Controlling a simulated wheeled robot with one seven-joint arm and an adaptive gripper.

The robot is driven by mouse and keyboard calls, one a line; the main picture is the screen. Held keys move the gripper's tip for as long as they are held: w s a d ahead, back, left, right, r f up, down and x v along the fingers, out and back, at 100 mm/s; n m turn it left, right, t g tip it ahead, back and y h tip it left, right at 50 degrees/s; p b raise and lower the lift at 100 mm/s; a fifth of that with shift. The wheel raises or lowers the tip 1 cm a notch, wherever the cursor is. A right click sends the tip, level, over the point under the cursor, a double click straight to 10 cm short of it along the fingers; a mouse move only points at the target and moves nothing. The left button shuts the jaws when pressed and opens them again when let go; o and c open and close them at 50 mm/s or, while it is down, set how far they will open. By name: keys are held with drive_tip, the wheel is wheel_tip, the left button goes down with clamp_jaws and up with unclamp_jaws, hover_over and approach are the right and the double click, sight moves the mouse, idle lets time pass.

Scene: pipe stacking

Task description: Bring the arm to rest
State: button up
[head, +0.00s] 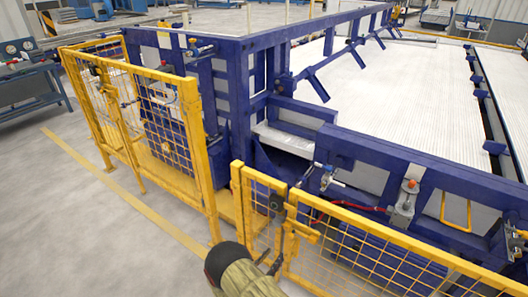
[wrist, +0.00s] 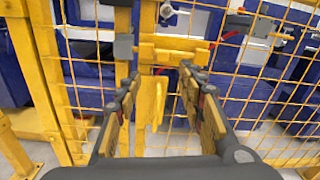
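My gripper (wrist: 160,76) is open in the wrist view, its two dark fingers with yellow inner pads spread apart. Nothing is held between them. A yellow gate latch (wrist: 175,52) with a hanging handle (wrist: 151,104) shows beyond and between the fingertips; whether they touch it I cannot tell. In the head view my arm (head: 240,279) reaches in from the bottom edge. Its gripper (head: 273,260) is small and dark there, close to the gate latch (head: 303,231), and its fingers are hard to make out.
Yellow mesh fencing (head: 390,262) stands directly in front of my arm, with another fence section (head: 150,120) to the left. Behind it is a large blue machine frame (head: 235,75) with white pipes (head: 400,95). The grey floor (head: 90,240) at the left is clear.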

drive_tip(key=s+d+f+m+g+h, duration=0.25)
drive_tip(key=s+d+f+g, duration=0.2)
drive_tip(key=s+d, duration=0.3)
drive_tip(key=s+d+r+m+g, duration=0.3)
drive_tip(key=s+r+m+g, duration=0.4)
drive_tip(key=s, duration=0.1)
drive_tip(key=s+a+r+m+g+y, duration=0.1)
drive_tip(key=s+r+m+y, duration=0.35)
drive_tip(key=r, duration=0.45)
drive_tip(key=s+a+r+m+g+y, duration=0.1)
drive_tip(key=s+r+m+y, duration=0.2)
drive_tip(key=s+r+m, duration=0.5)
drive_tip(key=s+r+m+g+y, duration=0.1)
drive_tip(key=r+m+y, duration=0.3)
drive_tip(key=r, duration=0.7)
drive_tip(key=s+d+r+m+t+y, duration=0.1)
drive_tip(key=s+d+r+m+t, duration=0.1)
drive_tip(key=r, duration=0.6)
drive_tip(key=s+d+r+m+t+y, duration=0.1)
drive_tip(key=s+d+r+m+t, duration=0.1)
drive_tip(key=r+t, duration=0.2)
wheel_tip(320, 180, up, 4)
drive_tip(key=shift+s+d+f, duration=0.1)
drive_tip(key=shift+s+d, duration=0.25)
drive_tip(key=shift+c, duration=1.1)
